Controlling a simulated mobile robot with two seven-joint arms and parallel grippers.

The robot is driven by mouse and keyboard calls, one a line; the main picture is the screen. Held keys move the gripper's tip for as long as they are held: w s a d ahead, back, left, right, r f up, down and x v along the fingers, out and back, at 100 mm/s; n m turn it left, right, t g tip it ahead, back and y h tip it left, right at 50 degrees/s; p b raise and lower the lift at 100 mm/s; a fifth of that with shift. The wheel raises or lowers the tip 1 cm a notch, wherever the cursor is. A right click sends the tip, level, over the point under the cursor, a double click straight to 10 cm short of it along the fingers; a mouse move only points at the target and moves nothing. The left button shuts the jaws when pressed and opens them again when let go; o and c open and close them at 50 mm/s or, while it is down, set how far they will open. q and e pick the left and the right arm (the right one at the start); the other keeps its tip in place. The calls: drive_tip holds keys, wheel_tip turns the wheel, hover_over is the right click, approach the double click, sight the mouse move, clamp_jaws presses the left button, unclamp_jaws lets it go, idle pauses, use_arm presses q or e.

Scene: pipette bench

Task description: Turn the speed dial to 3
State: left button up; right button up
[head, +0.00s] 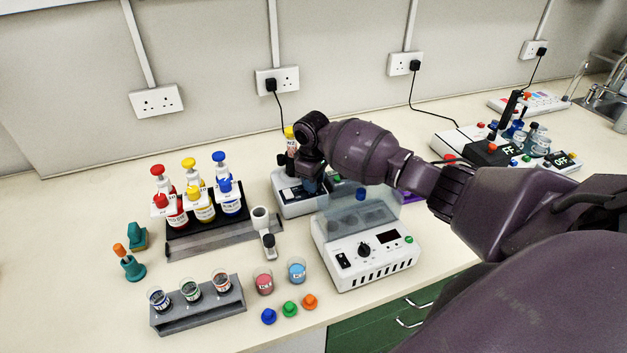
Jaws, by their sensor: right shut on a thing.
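A black round dial (364,249) with a pointer mark is on the sloped front of a white box (345,270) with a clear lid. Nothing of mine touches this dial. My right gripper (308,178) is back and left of that box, low over a smaller white device (290,206) with a dark panel. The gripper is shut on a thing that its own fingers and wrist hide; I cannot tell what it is. A yellow-topped item (290,140) shows just beside the wrist. No dial numbers are readable. My left gripper is not in view.
Red, yellow and blue bottles (203,205) stand on a black rack at left. Small beakers (190,289) sit in a grey holder at front left, with two more beakers and several coloured caps beside it. My right arm covers the bench right of the box.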

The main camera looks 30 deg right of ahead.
drive_tip(key=n, duration=0.4)
drive_tip(key=shift+r+n, duration=0.1)
drive_tip(key=shift+n, duration=2.2)
drive_tip(key=o, duration=0.9)
drive_tip(key=r, duration=0.7)
drive_tip(key=r+b, duration=0.1)
drive_tip(key=r, duration=0.2)
drive_tip(key=shift+s+r, duration=0.25)
drive_tip(key=shift+r, duration=0.1)
drive_tip(key=shift+s+a+f, duration=0.1)
